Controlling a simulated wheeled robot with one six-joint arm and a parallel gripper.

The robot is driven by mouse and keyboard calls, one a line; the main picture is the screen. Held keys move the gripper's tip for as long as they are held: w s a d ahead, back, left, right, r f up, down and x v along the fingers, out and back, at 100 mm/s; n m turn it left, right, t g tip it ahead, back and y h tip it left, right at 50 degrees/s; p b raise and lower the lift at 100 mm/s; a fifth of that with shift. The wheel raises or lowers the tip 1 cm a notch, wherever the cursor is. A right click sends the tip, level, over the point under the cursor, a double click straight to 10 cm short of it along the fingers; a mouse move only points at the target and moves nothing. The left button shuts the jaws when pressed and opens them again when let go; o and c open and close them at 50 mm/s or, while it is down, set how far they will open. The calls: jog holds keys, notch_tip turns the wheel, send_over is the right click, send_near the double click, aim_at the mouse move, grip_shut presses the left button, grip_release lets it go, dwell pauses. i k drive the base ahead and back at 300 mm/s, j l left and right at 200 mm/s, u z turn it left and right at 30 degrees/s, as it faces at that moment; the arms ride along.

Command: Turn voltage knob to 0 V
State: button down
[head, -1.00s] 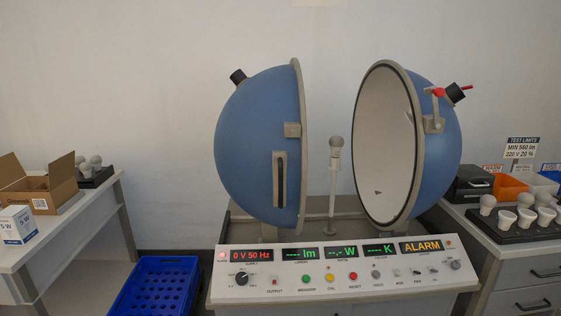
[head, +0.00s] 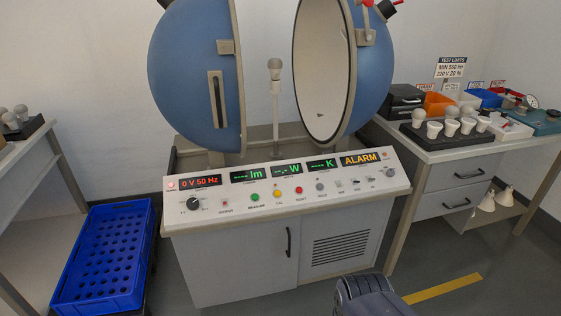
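The voltage knob (head: 194,203) is a black dial at the left end of the sloped white control panel (head: 325,205). The red display (head: 200,181) above it reads "0 V 50 Hz". The knob's exact pointer angle is too small to read. A dark rounded part of my own body shows at the bottom of the head view, in front of the cabinet. My gripper is not in view, and nothing touches the knob.
The open blue sphere (head: 195,85) stands behind the panel with a bulb (head: 275,69) on a post. The display reads ALARM (head: 360,158). A blue crate (head: 105,255) lies left of the cabinet. A side table (head: 455,150) with bulbs stands right. Floor in front is clear.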

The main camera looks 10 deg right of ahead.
aim_at(192, 203)
jog(key=i+j+u, duration=0.1)
jog(key=i+j, duration=0.15)
jog(key=i, duration=0.25)
jog(key=i+j+u, duration=0.1)
jog(key=i+j, duration=0.15)
jog(key=i, duration=0.25)
